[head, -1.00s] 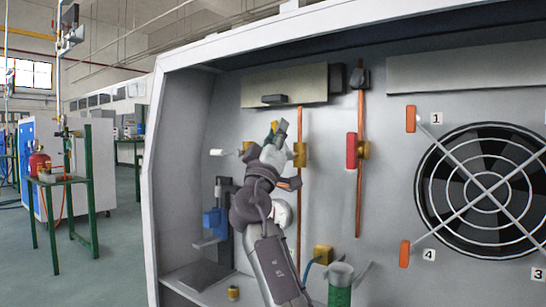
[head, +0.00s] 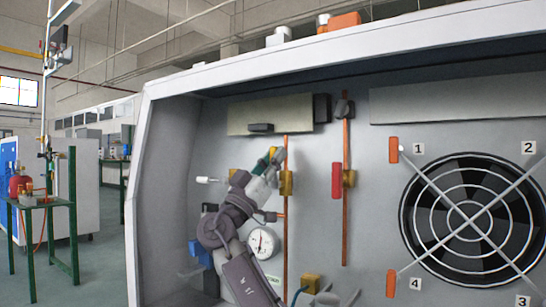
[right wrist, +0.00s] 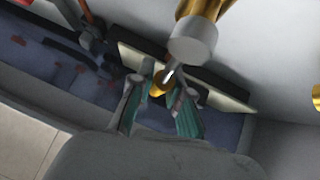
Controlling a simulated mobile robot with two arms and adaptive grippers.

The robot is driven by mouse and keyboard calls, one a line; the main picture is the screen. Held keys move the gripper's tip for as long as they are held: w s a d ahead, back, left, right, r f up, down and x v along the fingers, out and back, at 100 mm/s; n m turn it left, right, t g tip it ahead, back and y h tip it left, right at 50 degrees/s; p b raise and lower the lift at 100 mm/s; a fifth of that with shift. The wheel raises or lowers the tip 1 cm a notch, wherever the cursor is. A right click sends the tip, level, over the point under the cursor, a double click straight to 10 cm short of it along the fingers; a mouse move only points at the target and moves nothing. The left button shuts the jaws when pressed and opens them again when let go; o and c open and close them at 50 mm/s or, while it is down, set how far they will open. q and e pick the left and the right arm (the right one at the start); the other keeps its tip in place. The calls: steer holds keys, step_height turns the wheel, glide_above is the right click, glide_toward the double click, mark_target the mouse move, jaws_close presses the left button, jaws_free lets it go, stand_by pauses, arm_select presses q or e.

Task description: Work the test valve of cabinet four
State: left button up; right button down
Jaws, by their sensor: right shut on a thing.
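The right gripper (head: 274,156) is in front of the cabinet's back panel, just left of a vertical copper pipe with a brass valve body (head: 287,183). In the right wrist view its teal-padded fingers (right wrist: 161,98) are shut on a small yellow-orange lever tip (right wrist: 160,84). A thin metal stem runs from that tip up to a brass and grey valve (right wrist: 194,38). The head view shows only a bit of yellow at the fingertips. A white-tipped handle (head: 209,180) sticks out left of the arm. The left gripper is not in view.
A red-handled valve (head: 337,181) sits on a second copper pipe to the right. A round gauge (head: 263,242) is beside my right forearm. A large fan (head: 472,218) with numbered corners fills the right side. The cabinet's left side wall (head: 168,205) bounds the space.

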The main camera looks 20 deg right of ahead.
steer(key=shift+f+g, duration=0.15)
steer(key=shift+g, duration=0.15)
steer(key=c, duration=1.1)
jaws_free()
steer(key=v, duration=1.2)
steer(key=shift+d, duration=0.1)
